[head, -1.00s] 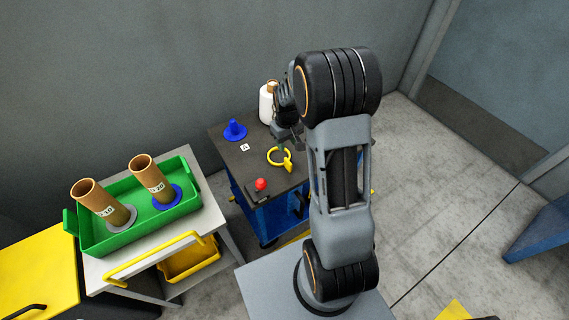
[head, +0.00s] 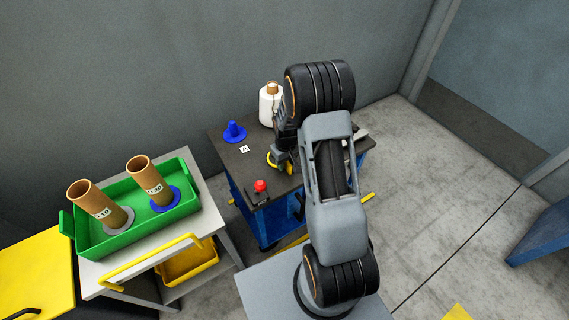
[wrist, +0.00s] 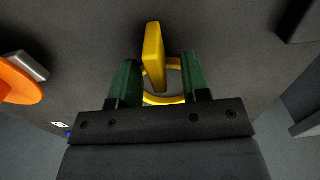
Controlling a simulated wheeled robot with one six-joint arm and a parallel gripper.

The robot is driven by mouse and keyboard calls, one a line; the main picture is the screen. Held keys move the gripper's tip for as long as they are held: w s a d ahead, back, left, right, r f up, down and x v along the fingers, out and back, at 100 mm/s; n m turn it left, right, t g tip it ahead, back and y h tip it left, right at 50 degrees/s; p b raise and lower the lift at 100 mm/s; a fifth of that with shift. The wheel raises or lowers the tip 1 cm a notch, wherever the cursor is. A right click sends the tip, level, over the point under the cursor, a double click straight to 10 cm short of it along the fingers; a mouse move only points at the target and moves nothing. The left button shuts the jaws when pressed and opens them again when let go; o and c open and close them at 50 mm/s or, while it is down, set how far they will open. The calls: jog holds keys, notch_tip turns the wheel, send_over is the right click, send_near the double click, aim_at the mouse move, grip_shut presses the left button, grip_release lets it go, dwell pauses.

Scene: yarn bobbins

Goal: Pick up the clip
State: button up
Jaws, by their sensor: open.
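The clip (wrist: 153,52) is yellow, with a flat upright tab and a ring behind it. It lies on the dark tabletop. In the head view the clip (head: 272,160) is partly hidden by my gripper (head: 281,155). In the wrist view my gripper (wrist: 157,82) has its two green fingers apart, one on each side of the clip. The tab stands between them, nearer the left finger, and reaches past the fingertips. I cannot tell whether a finger touches it.
On the dark table (head: 232,167) are a blue cone-shaped piece (head: 235,132), a white bobbin (head: 268,104), a card marked A (head: 244,149) and a red button (head: 260,185). A green tray (head: 98,243) with two brown tubes is on the left cart. An orange disc (wrist: 18,84) shows in the wrist view.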

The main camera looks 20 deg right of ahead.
jog(key=shift+c, duration=0.3)
grip_shut()
jog(key=shift+r, duration=0.1)
notch_tip(320, 180, up, 10)
jog(key=shift+f+p, duration=0.1)
jog(key=shift+p, duration=0.55)
